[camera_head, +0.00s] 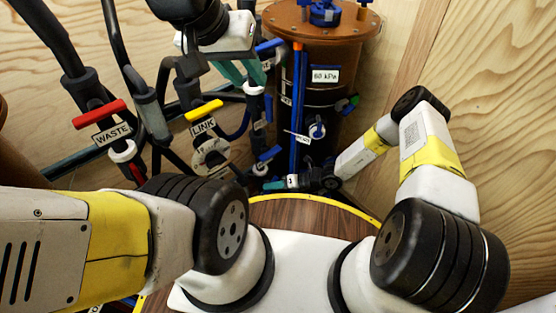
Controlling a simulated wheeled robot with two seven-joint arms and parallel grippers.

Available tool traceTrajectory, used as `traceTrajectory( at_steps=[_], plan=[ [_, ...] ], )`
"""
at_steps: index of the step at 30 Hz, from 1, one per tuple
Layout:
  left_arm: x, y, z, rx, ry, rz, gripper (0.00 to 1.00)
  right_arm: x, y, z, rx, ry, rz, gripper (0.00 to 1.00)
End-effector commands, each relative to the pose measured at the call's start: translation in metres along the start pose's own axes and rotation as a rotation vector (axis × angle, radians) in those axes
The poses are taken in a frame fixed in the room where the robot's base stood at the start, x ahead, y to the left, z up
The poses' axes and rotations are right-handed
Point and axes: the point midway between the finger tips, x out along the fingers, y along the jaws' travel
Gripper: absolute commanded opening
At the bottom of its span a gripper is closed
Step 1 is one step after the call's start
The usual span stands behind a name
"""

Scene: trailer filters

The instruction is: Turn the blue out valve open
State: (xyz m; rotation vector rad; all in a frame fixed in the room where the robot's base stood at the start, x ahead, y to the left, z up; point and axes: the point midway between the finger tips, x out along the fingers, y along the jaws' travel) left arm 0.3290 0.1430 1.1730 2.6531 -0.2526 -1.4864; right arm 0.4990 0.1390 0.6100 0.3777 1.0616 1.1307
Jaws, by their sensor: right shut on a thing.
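Several blue valve handles show on the pipes left of the brown filter tank. One blue handle (270,153) is low on the pipe, and another blue handle (269,45) is higher up. I cannot read which label marks the out valve. My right gripper (289,182) reaches in from the right at the foot of the tank. It is shut on a small blue valve handle (272,185), mostly hidden by the fingers. My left gripper (241,72) hangs higher up, beside the upper pipes. Its teal fingers look apart, with nothing clearly between them.
The brown tank (345,62) stands at the back, with blue pipes on its front. A red WASTE handle (99,114) and a yellow LINK handle (203,111) sit on pipes to the left. Black hoses crowd the left side. Wooden walls close in the right.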

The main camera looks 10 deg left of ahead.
Motion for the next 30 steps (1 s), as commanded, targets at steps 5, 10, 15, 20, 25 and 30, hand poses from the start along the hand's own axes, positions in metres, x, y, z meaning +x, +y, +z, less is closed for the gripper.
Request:
traceTrajectory(
  at_steps=[5, 10, 15, 20, 25, 30],
  plan=[
    [0.0, 0.0, 0.0, 0.0, 0.0, 0.0, 0.33, -0.0005, 0.001, -0.0005, -0.083, 0.001, -0.089, 0.0],
    [0.0, 0.0, 0.0, 0.0, 0.0, 0.0, 0.33, 0.0003, 0.0018, -0.001, -0.176, 0.006, -0.175, 0.0],
    [0.0, 0.0, 0.0, 0.0, 0.0, 0.0, 0.33, 0.0006, 0.0022, -0.0012, -0.269, 0.007, -0.262, 0.0],
    [0.0, 0.0, 0.0, 0.0, 0.0, 0.0, 0.33, 0.0012, 0.0024, -0.0005, -0.356, 0.004, -0.347, 0.0],
    [0.0, 0.0, 0.0, 0.0, 0.0, 0.0, 0.33, 0.0013, 0.002, -0.0006, -0.447, 0.003, -0.437, 0.0],
    [0.0, 0.0, 0.0, 0.0, 0.0, 0.0, 0.33, 0.0007, 0.0008, -0.0001, -0.513, 0.0, -0.508, 0.0]
  ],
)
